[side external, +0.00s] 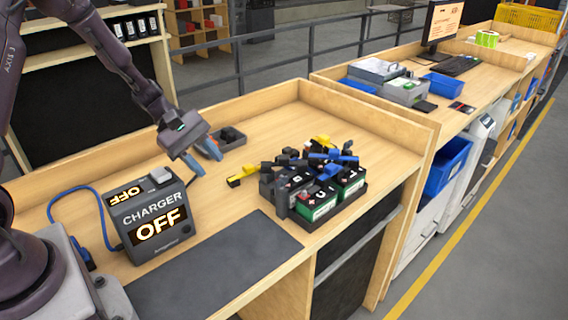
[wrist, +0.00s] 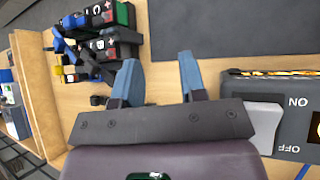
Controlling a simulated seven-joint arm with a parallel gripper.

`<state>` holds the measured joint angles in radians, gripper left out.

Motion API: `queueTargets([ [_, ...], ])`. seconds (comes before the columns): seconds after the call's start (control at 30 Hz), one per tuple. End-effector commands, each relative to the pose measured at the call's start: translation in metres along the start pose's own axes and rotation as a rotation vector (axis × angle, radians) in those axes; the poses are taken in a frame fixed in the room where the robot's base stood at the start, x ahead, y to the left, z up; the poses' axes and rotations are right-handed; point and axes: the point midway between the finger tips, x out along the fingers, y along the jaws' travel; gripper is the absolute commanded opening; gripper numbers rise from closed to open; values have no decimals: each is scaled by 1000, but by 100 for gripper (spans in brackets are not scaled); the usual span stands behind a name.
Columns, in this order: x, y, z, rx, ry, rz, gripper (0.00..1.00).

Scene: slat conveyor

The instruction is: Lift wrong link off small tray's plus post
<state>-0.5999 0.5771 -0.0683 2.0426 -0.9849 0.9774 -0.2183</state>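My gripper (side external: 206,160) has its blue fingers spread apart over the bench between the charger and the batteries, with nothing between them. The wrist view also shows the gripper (wrist: 157,75) above bare wood. Batteries with green sides (side external: 318,210) stand grouped on a black tray (side external: 345,208) to its right. They also show at the top left of the wrist view (wrist: 122,14). Black, blue and yellow links (side external: 322,157) lie jumbled across their tops. The crowded links hide most posts, and I cannot tell which link sits on the plus post.
A grey charger (side external: 155,220) reading OFF stands at left with a blue cable (side external: 85,188). A small dark bin (side external: 232,138) is behind my gripper. A dark mat (side external: 215,265) lies clear in front. A raised wooden edge (side external: 370,120) bounds the bench.

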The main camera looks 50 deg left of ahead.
Motion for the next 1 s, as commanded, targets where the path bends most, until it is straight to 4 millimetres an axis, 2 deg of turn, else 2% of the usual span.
queueTargets([
  [0.03,8,7,-19,-123,-41,65,38],
  [0.13,17,26,-48,-339,-111,204,38],
  [0.2,20,40,-64,-467,-157,298,38],
  [0.3,17,64,-74,-582,-208,407,38],
  [0.4,6,83,-76,-644,-241,488,38],
  [0.5,7,89,-75,-690,-264,509,38],
  [0.8,52,115,-71,-694,-266,501,38],
  [1.0,69,126,-70,-694,-264,504,38],
])
